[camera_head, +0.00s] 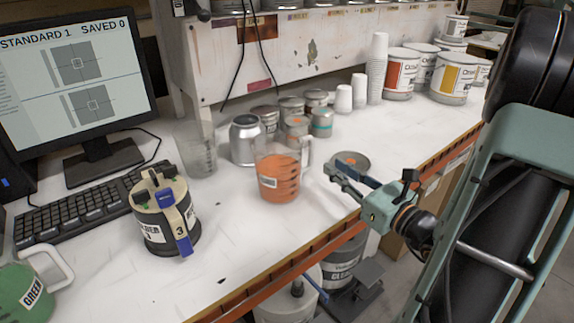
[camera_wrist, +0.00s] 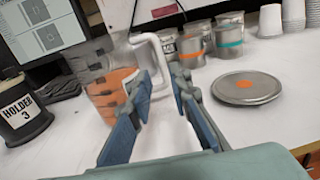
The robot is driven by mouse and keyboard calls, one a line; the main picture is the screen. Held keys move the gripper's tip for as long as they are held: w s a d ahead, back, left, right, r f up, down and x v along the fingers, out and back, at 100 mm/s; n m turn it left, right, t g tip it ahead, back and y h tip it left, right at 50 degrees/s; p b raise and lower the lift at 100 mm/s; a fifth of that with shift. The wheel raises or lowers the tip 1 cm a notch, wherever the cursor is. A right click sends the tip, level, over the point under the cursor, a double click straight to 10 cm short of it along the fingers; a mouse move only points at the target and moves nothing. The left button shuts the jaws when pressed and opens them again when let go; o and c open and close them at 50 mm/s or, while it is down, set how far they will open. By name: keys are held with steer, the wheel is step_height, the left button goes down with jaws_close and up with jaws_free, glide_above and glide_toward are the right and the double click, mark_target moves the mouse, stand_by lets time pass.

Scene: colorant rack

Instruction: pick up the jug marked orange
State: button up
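The jug holding orange colorant (camera_head: 280,180) stands upright on the white bench in the middle of the head view. It is clear, with a pale handle on its right side and a small label I cannot read. In the wrist view the jug (camera_wrist: 108,92) is at the left, and its handle (camera_wrist: 158,50) shows beyond my left-hand finger. My gripper (camera_head: 337,170) is to the right of the jug, its fingers pointing towards the handle. In the wrist view my gripper (camera_wrist: 163,82) has its blue-padded fingers apart, with nothing clearly held between them.
A round metal lid with an orange spot (camera_head: 352,160) lies behind my gripper. A silver can (camera_head: 246,140), a clear beaker (camera_head: 197,150) and small tins stand behind the jug. Holder 3 (camera_head: 165,215) and a green jug (camera_head: 25,292) are left. The bench's front edge (camera_head: 300,262) is near.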

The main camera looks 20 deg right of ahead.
mark_target(310, 166)
steer(key=x, duration=1)
steer(key=shift+w, duration=0.25)
jaws_close()
